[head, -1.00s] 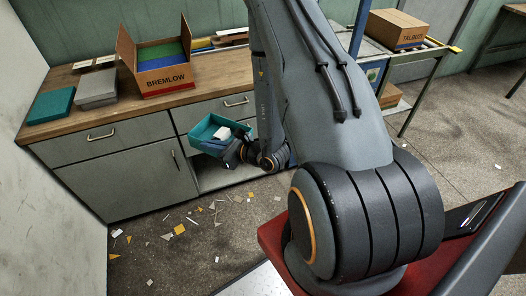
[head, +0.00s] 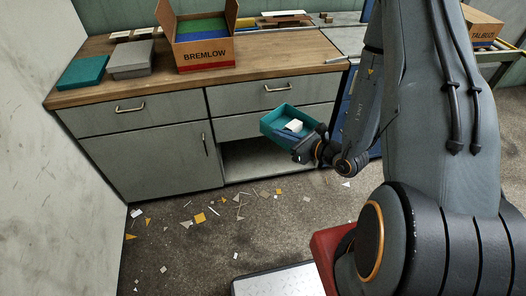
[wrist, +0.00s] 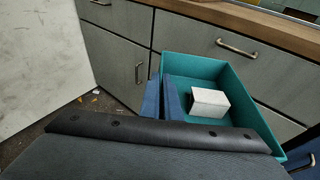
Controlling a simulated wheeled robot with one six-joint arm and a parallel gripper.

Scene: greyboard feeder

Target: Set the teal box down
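The teal box (head: 272,125) is an open tray held in the air in front of the drawers, slightly tilted in the head view. A white block (head: 294,125) lies inside it; the block also shows in the wrist view (wrist: 209,103). My gripper (head: 305,147) is at the near side of the teal box. In the wrist view its blue fingers (wrist: 162,97) stand close together at the box's left wall and appear shut on it. The box's near part is hidden behind my wrist in the wrist view.
The wooden worktop (head: 150,88) bears a flat teal lid or box (head: 82,72), a grey box (head: 131,60) and an open BREMLOW carton (head: 206,56). Bare wood lies right of the carton. Scraps (head: 200,218) litter the floor. An open shelf (head: 250,160) is under the drawers.

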